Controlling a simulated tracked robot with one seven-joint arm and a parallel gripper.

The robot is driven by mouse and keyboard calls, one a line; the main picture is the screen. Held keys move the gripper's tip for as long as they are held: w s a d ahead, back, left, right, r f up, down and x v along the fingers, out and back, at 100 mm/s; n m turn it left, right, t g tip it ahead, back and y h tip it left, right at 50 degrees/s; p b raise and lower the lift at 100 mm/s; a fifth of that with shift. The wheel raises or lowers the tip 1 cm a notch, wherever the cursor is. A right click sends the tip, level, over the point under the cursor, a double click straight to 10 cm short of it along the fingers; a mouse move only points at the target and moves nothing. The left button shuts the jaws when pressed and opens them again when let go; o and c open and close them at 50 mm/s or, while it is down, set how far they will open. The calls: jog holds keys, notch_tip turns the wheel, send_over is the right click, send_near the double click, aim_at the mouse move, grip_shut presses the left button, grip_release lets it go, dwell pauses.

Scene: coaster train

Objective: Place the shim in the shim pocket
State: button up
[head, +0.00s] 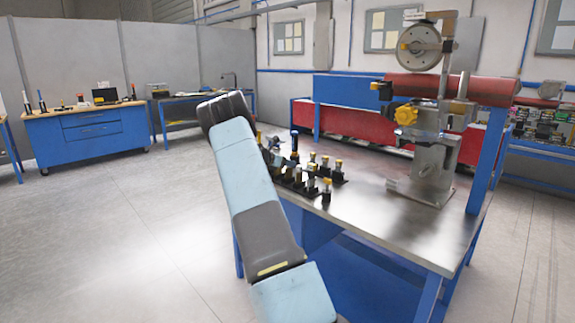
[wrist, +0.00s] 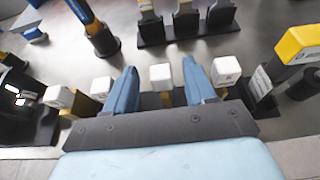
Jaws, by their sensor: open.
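In the wrist view my gripper (wrist: 160,68) is open, its two blue fingers apart. A white-capped piece with a gold stem (wrist: 161,76) stands between the fingers, and I see no finger closed on it. Similar white-capped pieces stand left (wrist: 101,87) and right (wrist: 226,70) of the fingers, in a dark holder partly hidden by my gripper. I cannot tell which thing is the shim, nor make out the shim pocket. In the head view my arm hides the gripper. A metal fixture (head: 436,150) with a wheel and yellow knob stands on the table's right part.
The metal-topped table (head: 370,222) carries several dark holders with upright tools (head: 312,178). In the wrist view a blue-and-orange tool (wrist: 98,38) and a yellow-topped tool (wrist: 298,45) stand nearby. A red cylinder (head: 450,87) lies behind the fixture. The table's front middle is clear.

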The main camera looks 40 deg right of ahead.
jog(key=w+v, duration=0.1)
jog(key=v, duration=0.9)
jog(key=s+a+r+m+t+y, duration=0.1)
jog(key=s+a+r+m+y, duration=0.3)
jog(key=s+a+r+m, duration=0.55)
jog(key=s+a+r+m+t+y, duration=0.1)
jog(key=s+a+r+m+y, duration=0.4)
jog(key=s+a, duration=0.95)
jog(key=s+a+m+t+y, duration=0.1)
jog(key=s+a+m+y, duration=0.1)
jog(key=s+a, duration=0.8)
jog(key=s+a+m+t+y, duration=0.1)
jog(key=s+a+m+y, duration=0.1)
jog(key=s+a, duration=0.7)
jog(key=s, duration=0.5)
jog(key=shift+s+a+f+t, duration=0.2)
jog(key=shift+s+a+t, duration=0.1)
jog(key=shift+s+a, duration=0.05)
